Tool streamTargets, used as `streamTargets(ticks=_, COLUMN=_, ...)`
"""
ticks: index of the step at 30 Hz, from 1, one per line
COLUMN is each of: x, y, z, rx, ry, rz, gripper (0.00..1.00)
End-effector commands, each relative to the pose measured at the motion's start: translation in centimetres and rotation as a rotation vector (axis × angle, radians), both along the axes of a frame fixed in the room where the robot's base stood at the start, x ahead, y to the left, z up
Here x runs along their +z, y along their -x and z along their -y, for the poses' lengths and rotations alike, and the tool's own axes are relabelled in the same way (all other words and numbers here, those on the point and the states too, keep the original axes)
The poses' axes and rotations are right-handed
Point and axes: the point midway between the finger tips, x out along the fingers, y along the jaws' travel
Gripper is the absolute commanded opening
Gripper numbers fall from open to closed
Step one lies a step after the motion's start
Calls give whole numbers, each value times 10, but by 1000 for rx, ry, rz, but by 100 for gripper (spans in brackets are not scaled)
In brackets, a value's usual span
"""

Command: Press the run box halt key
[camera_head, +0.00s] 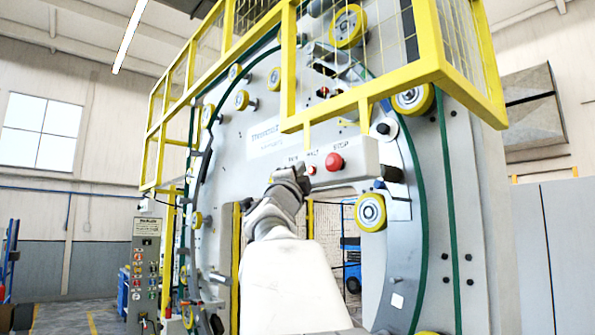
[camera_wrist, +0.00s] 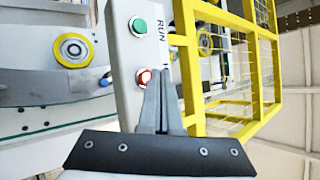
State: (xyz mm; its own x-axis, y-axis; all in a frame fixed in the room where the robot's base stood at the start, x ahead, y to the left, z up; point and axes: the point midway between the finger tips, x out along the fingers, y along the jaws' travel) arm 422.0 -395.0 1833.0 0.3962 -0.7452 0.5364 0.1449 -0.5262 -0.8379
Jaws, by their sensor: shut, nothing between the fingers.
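The run box (camera_head: 356,158) is a pale panel on the machine front, lettered RUN, HALT and STOP. In the wrist view its face (camera_wrist: 124,60) carries a green RUN key (camera_wrist: 138,26) and a small red halt key (camera_wrist: 143,76). My gripper (camera_wrist: 161,72) is shut and empty, its tips beside the halt key and overlapping its edge in the picture. I cannot tell whether they touch. In the head view my gripper (camera_head: 303,172) is at the box front, next to the partly covered halt key (camera_head: 311,169). The green key is hidden there.
A large red STOP button (camera_head: 334,162) sits right of the halt key. A yellow guard frame (camera_head: 372,98) hangs just above the box; it also shows in the wrist view (camera_wrist: 187,75). Yellow rollers (camera_head: 370,212) line the ring. A separate control panel (camera_head: 145,265) stands far left.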

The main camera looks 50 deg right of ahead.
Motion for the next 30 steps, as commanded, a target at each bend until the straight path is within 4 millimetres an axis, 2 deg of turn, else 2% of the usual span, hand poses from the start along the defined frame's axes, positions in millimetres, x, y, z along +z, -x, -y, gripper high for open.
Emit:
streamTargets(ticks=7, x=1, y=-1, z=-4, rx=2, ry=0, rz=1, gripper=0)
streamTargets(ticks=21, x=1, y=-5, z=-47, rx=2, ry=0, rz=1, gripper=0)
streamTargets(ticks=30, x=0, y=-5, z=-50, rx=-1, ry=0, rz=-1, gripper=0)
